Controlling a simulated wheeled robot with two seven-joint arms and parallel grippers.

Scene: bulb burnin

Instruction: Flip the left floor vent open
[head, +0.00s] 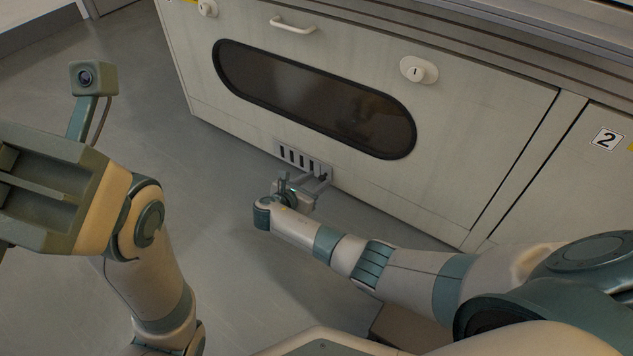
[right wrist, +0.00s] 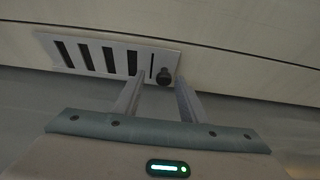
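The floor vent (head: 297,156) is a light grey plate with a row of dark slots, low on the cabinet front near the floor. In the right wrist view the vent (right wrist: 105,58) shows a dark round knob (right wrist: 165,76) at its right end. My right gripper (head: 322,183) is at the vent's right end. Its two fingers (right wrist: 160,88) are apart, with the knob between their tips in the picture. I cannot tell if they touch it. My left gripper (head: 45,190) is at the left edge, far from the vent; its fingers are not clear.
The cabinet door (head: 470,165) has a dark oval window (head: 315,98), a handle (head: 293,25) and a round lock (head: 418,69). A panel marked 2 (head: 606,140) is at the right. Open grey floor (head: 225,220) lies in front of the cabinet.

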